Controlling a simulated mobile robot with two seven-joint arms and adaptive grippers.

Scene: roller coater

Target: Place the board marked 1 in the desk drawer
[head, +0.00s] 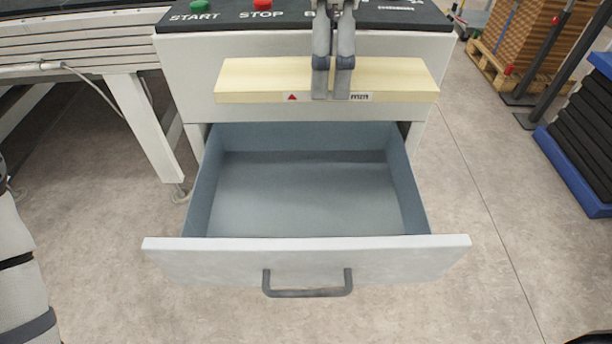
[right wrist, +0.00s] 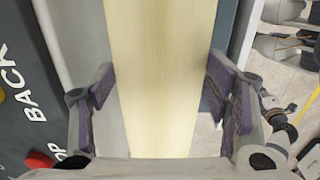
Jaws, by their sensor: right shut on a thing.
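A pale yellow board (head: 250,77) is held level above the back of the open drawer, in front of the white desk front. Its near edge has a label with a red triangle and small print; the right gripper's fingers cover part of the label, so I cannot read a number. My right gripper (head: 331,85) is shut on the board near its middle, reaching down from above. In the right wrist view the board (right wrist: 160,80) runs between the two finger pads. The desk drawer (head: 310,258) is pulled out and its blue-grey inside is empty. My left gripper is not in view.
The control panel (head: 220,17) with a green START and a red STOP button lies behind the board. A roller conveyor (head: 60,50) stands at the left. A pallet with boxes (head: 530,45) and a blue-based dark stack (head: 575,160) stand at the right. The floor before the drawer is clear.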

